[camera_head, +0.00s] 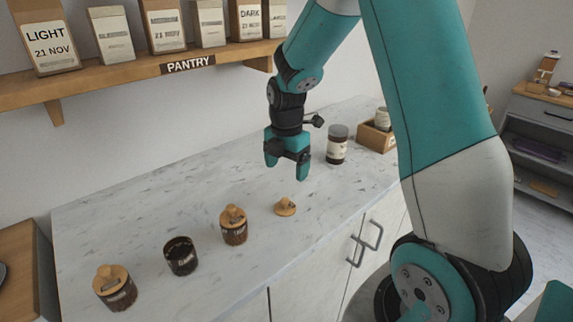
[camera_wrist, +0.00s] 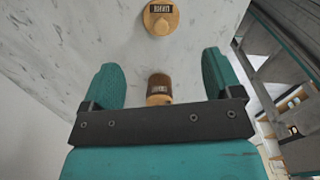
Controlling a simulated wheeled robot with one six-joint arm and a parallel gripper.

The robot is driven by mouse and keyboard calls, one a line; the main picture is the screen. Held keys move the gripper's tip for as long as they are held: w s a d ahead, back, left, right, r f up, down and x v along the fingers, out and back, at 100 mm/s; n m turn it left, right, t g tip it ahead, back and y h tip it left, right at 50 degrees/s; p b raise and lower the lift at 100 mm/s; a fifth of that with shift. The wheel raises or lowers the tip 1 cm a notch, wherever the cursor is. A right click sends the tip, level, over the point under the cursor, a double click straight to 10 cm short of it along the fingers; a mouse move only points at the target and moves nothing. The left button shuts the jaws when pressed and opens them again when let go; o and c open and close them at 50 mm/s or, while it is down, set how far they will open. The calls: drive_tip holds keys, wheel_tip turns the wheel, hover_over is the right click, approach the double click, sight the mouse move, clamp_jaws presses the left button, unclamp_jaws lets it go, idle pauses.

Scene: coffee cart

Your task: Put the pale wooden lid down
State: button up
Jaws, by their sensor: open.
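The pale wooden lid (camera_head: 285,206) lies on the white marbled counter, to the right of the row of jars. It also shows at the top of the wrist view (camera_wrist: 161,19), round, with a dark label on it. My gripper (camera_head: 287,170) is above the counter, pointing down, apart from the lid. Its two fingers are spread with nothing between them; the wrist view shows the gap (camera_wrist: 160,64). A dark jar without a lid (camera_head: 180,256) stands between two jars with wooden lids, one on its right (camera_head: 234,229) and one on its left (camera_head: 115,290).
A tall dark jar (camera_head: 338,146) and a wooden box (camera_head: 376,137) stand farther back on the counter (camera_head: 130,217). A pantry shelf (camera_head: 140,72) with several paper bags hangs on the wall. The counter around the lid is clear.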

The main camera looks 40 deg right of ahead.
drive_tip(key=s+a+r+m+y, duration=0.1)
drive_tip(key=s+a+r+m, duration=0.2)
drive_tip(key=s+a+r, duration=0.3)
drive_tip(key=s+a+r+m+y, duration=0.1)
drive_tip(key=s+a+r+m, duration=0.25)
drive_tip(key=a, duration=0.55)
drive_tip(key=s+a+r+m+y, duration=0.2)
drive_tip(key=s+a+m, duration=0.5)
drive_tip(key=s, duration=0.6)
drive_tip(key=shift+a+r, duration=0.45)
